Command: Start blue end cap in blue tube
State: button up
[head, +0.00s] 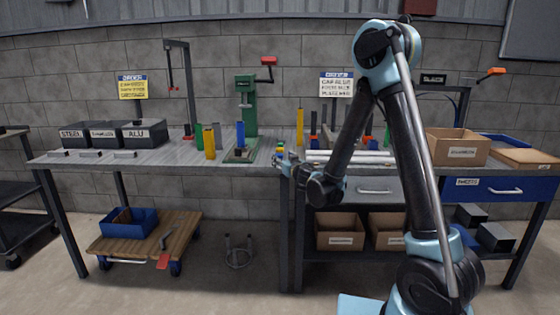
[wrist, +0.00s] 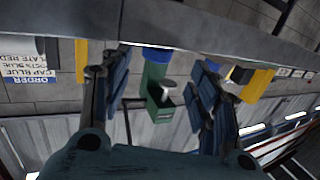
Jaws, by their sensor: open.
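I cannot make out a blue end cap for certain.
The green press (head: 246,105) stands behind the tube. Silver bars lie right of my gripper, near my arm. The grey bench top (head: 160,153) is mostly clear left of centre.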

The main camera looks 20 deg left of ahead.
aim_at(281, 156)
jog(key=shift+w+d+x, duration=0.1)
jog(key=shift+d+x, duration=0.05)
jog(key=shift+x, duration=1.6)
jog(key=shift+w+d+x, duration=0.15)
jog(key=shift+d+x, duration=0.05)
jog(key=shift+x, duration=1.55)
jog(key=shift+f, duration=0.15)
jog(key=c, duration=0.9)
